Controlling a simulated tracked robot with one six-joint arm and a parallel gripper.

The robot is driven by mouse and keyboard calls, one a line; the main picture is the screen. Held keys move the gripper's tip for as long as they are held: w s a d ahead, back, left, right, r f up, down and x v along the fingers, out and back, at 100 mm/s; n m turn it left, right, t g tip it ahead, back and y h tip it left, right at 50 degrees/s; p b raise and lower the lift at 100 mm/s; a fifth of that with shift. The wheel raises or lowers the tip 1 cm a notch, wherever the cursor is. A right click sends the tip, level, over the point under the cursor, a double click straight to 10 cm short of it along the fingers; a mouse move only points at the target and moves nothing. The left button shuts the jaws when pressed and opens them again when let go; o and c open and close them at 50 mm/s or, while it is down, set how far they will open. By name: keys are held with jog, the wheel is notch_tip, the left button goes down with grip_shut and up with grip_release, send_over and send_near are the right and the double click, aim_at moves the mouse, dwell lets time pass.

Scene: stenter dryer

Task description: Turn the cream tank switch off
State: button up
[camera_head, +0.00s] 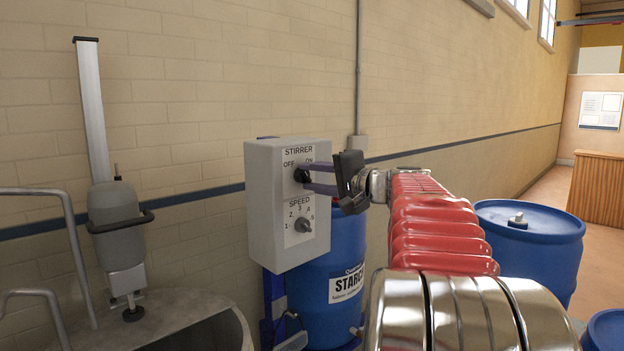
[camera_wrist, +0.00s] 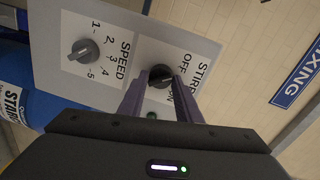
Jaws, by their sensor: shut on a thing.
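A light grey control box (camera_head: 262,215) stands in front of the wall in the head view, with a STIRRER panel above a SPEED panel. The black STIRRER switch knob (camera_wrist: 159,77) sits between the OFF and ON labels, and its exact setting is hard to tell. My gripper (camera_head: 305,180) reaches in from the right, with its two purple fingers shut on this knob. In the wrist view my gripper (camera_wrist: 158,84) has one finger on each side of the knob. The grey SPEED knob (camera_wrist: 83,51) is beside it, untouched. A small green spot (camera_wrist: 152,115) shows between the fingers.
A grey tank (camera_head: 185,310) with a stirrer motor (camera_head: 120,220) stands at the left. A blue STARCH drum (camera_head: 335,275) is below and behind the box. Another blue drum (camera_head: 530,235) stands right of my arm. A brick wall runs behind.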

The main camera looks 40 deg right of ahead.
jog(key=shift+a+n, duration=0.1)
jog(key=shift+n, duration=0.8)
jog(key=shift+o, duration=0.2)
jog(key=shift+f, duration=0.1)
jog(key=o, duration=1)
jog(key=shift+s, duration=0.1)
jog(key=s, duration=0.9)
jog(key=s+r, duration=0.1)
jog(key=s, duration=0.3)
jog(key=shift+s+d, duration=0.2)
jog(key=shift+s, duration=0.05)
